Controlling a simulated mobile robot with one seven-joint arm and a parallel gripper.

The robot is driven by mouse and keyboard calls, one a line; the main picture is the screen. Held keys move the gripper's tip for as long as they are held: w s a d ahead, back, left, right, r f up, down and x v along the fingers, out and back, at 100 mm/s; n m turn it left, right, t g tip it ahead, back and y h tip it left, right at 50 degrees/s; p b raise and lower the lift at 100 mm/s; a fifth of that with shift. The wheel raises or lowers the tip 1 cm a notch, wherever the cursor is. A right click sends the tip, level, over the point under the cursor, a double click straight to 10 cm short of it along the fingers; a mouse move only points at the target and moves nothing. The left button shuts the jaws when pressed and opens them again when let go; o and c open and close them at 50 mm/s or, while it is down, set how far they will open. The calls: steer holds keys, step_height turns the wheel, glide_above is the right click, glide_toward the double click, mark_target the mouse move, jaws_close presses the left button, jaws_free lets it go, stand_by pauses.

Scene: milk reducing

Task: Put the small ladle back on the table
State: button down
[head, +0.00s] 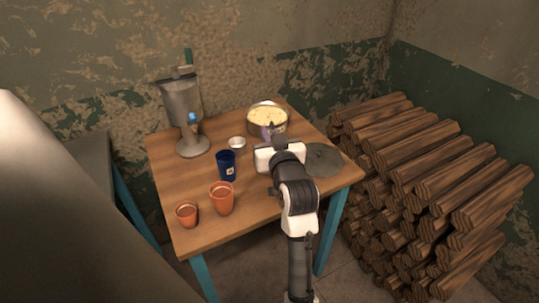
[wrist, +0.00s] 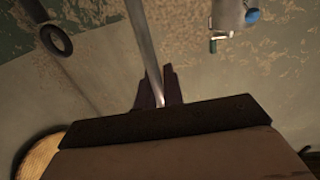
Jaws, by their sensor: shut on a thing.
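My gripper (wrist: 159,88) is shut on a thin grey metal rod (wrist: 143,45), which looks like the small ladle's handle. The rod runs from between the fingers to the top edge of the wrist view. The ladle's bowl cannot be made out. In the head view my gripper (head: 271,134) is over the near side of a round pot (head: 251,127) filled with pale yellow food.
A tall metal device (head: 182,105) stands at the table's back left. A grey disc (head: 323,160) lies at the right. Stacked logs (head: 430,190) are beyond it.

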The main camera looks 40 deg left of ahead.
step_height(320, 180, down, 7)
steer(key=shift+f, duration=0.35)
steer(key=c, duration=1.5)
jaws_free()
steer(key=shift+r, duration=0.2)
steer(key=shift+s+d+f, duration=0.2)
steer(key=shift+d, duration=0.1)
steer(key=b+v, duration=0.2)
steer(key=v, duration=0.9)
steer(key=shift+s+d+r, duration=0.1)
steer(key=shift+s+r, duration=0.05)
steer(key=shift+r, duration=0.05)
